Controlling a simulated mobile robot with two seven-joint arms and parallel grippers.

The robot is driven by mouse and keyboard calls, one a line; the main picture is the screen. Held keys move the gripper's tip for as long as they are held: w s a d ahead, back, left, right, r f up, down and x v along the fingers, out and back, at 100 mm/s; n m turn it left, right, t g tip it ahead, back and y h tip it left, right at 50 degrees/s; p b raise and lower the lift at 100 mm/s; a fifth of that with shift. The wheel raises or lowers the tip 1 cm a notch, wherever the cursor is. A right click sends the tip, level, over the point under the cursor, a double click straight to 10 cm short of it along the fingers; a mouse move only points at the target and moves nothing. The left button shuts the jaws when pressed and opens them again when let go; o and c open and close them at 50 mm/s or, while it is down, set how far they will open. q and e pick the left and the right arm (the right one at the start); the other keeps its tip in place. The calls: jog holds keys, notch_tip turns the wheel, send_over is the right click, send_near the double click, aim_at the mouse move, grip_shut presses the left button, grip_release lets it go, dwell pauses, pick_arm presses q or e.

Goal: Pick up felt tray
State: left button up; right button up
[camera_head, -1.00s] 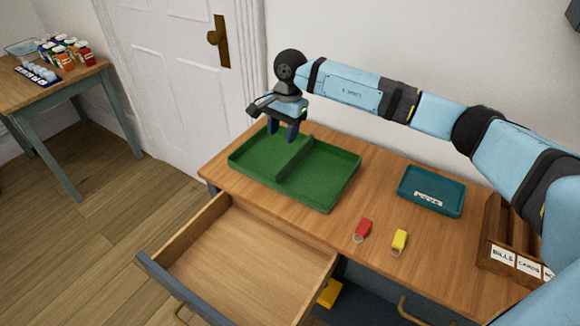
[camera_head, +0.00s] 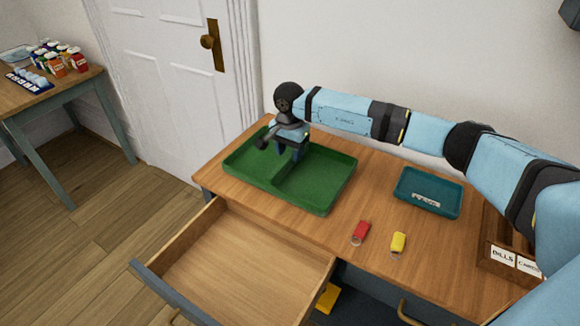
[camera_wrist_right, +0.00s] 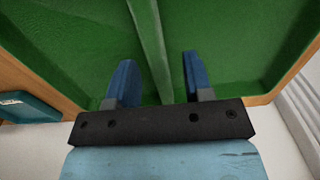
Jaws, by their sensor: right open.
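The felt tray (camera_head: 322,181) is green and shallow, with a raised divider across its middle, and lies on the wooden desk top. My right gripper (camera_head: 292,156) is over the tray's far part, pointing down at the divider. In the right wrist view the tray (camera_wrist_right: 215,30) fills most of the picture. There my right gripper (camera_wrist_right: 155,78) is open, with one blue finger on each side of the divider and a gap to it. Whether the fingertips touch the tray floor I cannot tell. My left gripper is not in view.
An open, empty drawer (camera_head: 235,258) juts out below the desk front. A red key fob (camera_head: 360,233), a yellow key fob (camera_head: 398,243), a teal tray (camera_head: 428,193) and a wooden sorter (camera_head: 497,258) are to the right. A side table (camera_head: 75,90) with jars stands far left.

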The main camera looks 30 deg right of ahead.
aim_at(290, 156)
notch_tip(290, 156, down, 4)
jog(key=shift+s+r, duration=0.15)
grip_shut()
jog(key=shift+r, duration=0.1)
